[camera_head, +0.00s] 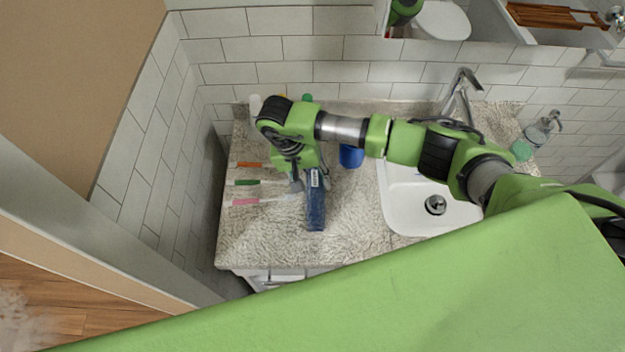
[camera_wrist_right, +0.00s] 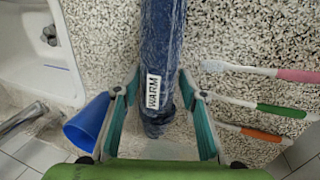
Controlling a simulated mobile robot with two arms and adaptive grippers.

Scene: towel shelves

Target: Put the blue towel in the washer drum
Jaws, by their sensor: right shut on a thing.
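The blue towel (camera_head: 315,205) is a dark blue rolled bundle with a white "WARM" label, over the speckled countertop left of the sink. My right gripper (camera_head: 300,180) reaches down over the counter and is shut on the towel near its labelled end. In the right wrist view the towel (camera_wrist_right: 162,60) runs up from between the two teal fingers of the right gripper (camera_wrist_right: 158,112). I cannot tell whether the towel touches the counter. My left gripper is not in view. No washer drum is in view.
A blue cup (camera_head: 351,156) stands right of the gripper, close to one finger in the wrist view. Several toothbrushes (camera_head: 262,200) lie to the left. The white sink (camera_head: 400,205) and faucet (camera_head: 460,90) are to the right. Tiled walls (camera_head: 265,48) bound the counter.

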